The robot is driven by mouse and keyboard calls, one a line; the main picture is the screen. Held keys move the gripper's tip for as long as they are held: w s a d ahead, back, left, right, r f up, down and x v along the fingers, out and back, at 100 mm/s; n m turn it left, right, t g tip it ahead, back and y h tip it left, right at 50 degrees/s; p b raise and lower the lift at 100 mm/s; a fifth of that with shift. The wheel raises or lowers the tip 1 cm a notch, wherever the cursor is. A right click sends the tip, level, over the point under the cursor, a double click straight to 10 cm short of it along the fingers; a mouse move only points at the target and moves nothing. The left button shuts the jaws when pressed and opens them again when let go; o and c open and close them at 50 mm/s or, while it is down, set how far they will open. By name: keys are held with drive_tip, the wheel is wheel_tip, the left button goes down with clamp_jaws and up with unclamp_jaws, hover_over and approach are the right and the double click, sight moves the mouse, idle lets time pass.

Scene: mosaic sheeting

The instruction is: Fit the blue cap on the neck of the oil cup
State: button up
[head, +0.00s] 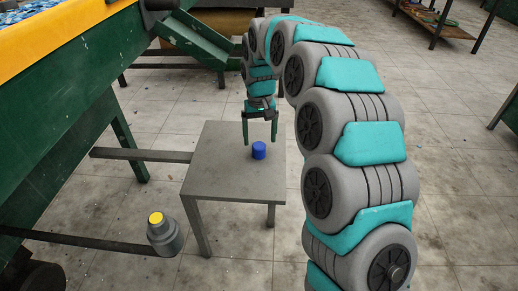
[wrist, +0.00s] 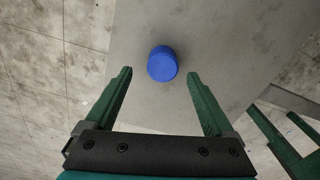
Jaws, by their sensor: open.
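The blue cap (head: 259,150) lies on the small grey table (head: 215,165), towards its right side. In the wrist view the blue cap (wrist: 162,63) shows just beyond the fingertips, roughly centred between their lines. My gripper (head: 260,143) is open and empty, pointing down above the table by the cap; it also shows in the wrist view (wrist: 160,72).
A large green machine (head: 75,130) with a yellow edge (head: 60,38) stands at the left, its dark beams (head: 140,155) reaching towards the table. A shelf (head: 435,22) stands at the back right. Tiled floor is open behind the table and right of my arm.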

sight(259, 144)
wheel_tip(259, 144, down, 4)
drive_tip(key=shift+a+f, duration=0.1)
drive_tip(key=shift+a, duration=0.05)
clamp_jaws()
idle(0.7)
